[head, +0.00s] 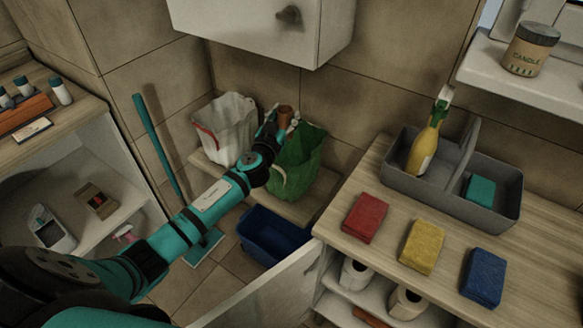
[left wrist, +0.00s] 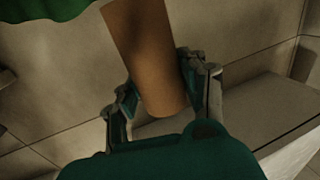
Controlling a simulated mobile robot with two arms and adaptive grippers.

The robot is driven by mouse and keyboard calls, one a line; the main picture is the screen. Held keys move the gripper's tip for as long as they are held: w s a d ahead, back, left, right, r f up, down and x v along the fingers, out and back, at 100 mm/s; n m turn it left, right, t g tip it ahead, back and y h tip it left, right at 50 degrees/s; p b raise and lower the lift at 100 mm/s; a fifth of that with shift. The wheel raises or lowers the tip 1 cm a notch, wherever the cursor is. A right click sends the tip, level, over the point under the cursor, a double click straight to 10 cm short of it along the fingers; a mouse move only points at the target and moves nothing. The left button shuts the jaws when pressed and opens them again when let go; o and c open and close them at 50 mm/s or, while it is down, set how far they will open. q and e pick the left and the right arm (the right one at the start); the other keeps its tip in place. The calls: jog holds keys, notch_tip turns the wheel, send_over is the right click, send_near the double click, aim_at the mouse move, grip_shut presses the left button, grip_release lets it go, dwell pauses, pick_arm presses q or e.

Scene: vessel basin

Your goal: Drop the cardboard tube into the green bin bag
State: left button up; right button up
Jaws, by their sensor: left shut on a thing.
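My left gripper (head: 281,123) reaches out to the corner and is shut on the brown cardboard tube (head: 286,113). In the left wrist view the tube (left wrist: 148,55) stands tilted between the two fingers of the gripper (left wrist: 163,103). The green bin bag (head: 297,163) stands on a low shelf, open at the top, just right of and below the gripper. In the left wrist view a green edge of it (left wrist: 45,8) shows at the upper left. My arm hides part of the bag's left side. My right gripper is not in view.
A white bin bag (head: 225,126) stands left of the green one on the shelf (head: 213,174). A blue tub (head: 271,236) is on the floor below. A white cabinet (head: 265,25) hangs above. A counter (head: 394,279) with sponges and a grey caddy (head: 487,207) is at the right.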

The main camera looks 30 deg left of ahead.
pick_arm(q)
jog(key=shift+f, duration=0.1)
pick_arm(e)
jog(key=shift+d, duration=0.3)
pick_arm(q)
jog(key=o, duration=0.8)
jog(key=shift+o, duration=0.2)
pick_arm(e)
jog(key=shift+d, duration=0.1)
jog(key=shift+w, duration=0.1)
pick_arm(q)
jog(key=shift+s, duration=0.2)
jog(key=s+d, duration=0.1)
jog(key=s, duration=1)
jog(key=shift+s+d, duration=0.25)
jog(key=shift+s, duration=0.05)
